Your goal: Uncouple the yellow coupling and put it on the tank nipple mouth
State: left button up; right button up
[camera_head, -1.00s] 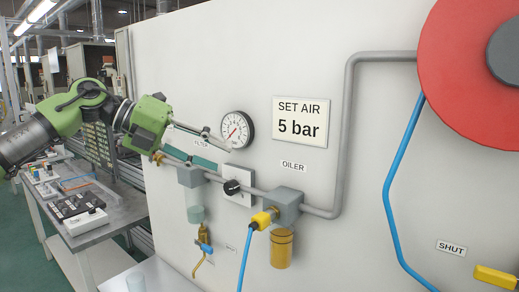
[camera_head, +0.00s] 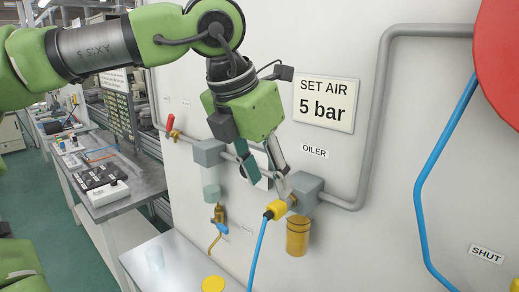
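The yellow coupling (camera_head: 276,210) is on the front of the grey oiler block (camera_head: 306,192), with a blue hose (camera_head: 258,255) hanging from it. My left gripper (camera_head: 268,187) reaches down from above, just over the coupling. Its fingers are apart with nothing visible between them. One fingertip is close to the coupling and the block; I cannot tell if it touches. My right gripper is not in view. I cannot make out a tank nipple mouth in this view.
An amber oiler bowl (camera_head: 298,236) hangs under the block. A grey pipe (camera_head: 375,120) runs up the white panel at right. A second blue hose (camera_head: 428,190) hangs from the red reel (camera_head: 500,60). A yellow disc (camera_head: 213,284) shows at the bottom edge.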

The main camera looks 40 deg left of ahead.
aim_at(274, 205)
pick_arm(q)
jog(key=p+x, duration=0.1)
jog(key=x, duration=0.6)
jog(key=shift+r, duration=0.1)
grip_shut()
jog(key=shift+s, duration=0.35)
